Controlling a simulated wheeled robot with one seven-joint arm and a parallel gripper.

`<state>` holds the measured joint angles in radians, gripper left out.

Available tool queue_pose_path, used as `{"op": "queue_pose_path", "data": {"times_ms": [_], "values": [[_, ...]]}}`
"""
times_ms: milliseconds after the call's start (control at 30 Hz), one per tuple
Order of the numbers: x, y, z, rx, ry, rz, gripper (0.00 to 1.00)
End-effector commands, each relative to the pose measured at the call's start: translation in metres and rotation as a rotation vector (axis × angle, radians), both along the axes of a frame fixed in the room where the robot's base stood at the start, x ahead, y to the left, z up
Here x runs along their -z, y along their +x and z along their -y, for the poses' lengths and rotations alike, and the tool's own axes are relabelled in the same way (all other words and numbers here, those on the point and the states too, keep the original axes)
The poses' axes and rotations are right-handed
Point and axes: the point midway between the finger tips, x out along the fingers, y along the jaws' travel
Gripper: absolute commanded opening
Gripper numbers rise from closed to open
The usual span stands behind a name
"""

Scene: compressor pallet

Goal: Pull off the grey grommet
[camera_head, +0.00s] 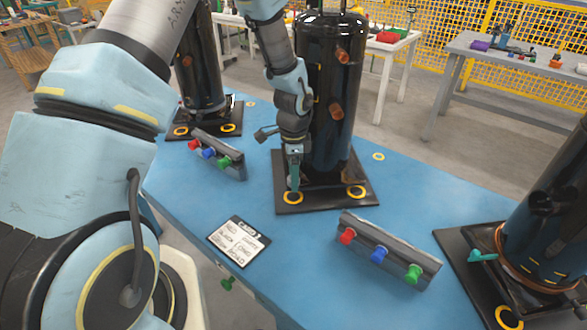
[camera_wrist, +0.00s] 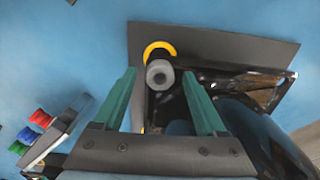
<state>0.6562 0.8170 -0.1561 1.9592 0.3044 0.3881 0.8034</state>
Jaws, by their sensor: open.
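The grey grommet (camera_wrist: 159,75) is a short round piece with a dark hole in its middle. It stands at a yellow ring (camera_wrist: 154,49) on the dark base plate (camera_wrist: 215,47) of the middle black compressor (camera_head: 330,100). My gripper (camera_wrist: 160,84) is open. Its two green fingers are on either side of the grommet, with a visible gap on each side. In the head view my gripper (camera_head: 294,180) points down over the front left corner of the plate, and I cannot make out the grommet there.
A rail with red, blue and green knobs (camera_head: 385,250) lies in front right of the plate, and another (camera_head: 217,152) at left. A written card (camera_head: 238,241) lies on the blue tabletop (camera_head: 185,195). Other compressors stand at the back left (camera_head: 198,60) and right (camera_head: 555,225).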

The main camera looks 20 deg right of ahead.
Motion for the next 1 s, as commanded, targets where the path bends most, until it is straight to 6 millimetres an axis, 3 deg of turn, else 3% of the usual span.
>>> {"op": "queue_pose_path", "data": {"times_ms": [167,800,933,967,1000], "values": [[-0.0001,0.0002,0.0001,0.000,0.000,0.000,0.73],[-0.0005,0.0001,-0.0001,0.000,0.000,0.000,0.01],[-0.0005,0.0001,-0.0001,0.000,0.000,0.000,0.00],[-0.0005,0.0001,-0.0001,0.000,0.000,0.000,0.35],[-0.0005,0.0001,0.0000,0.000,0.000,0.000,0.31]]}}
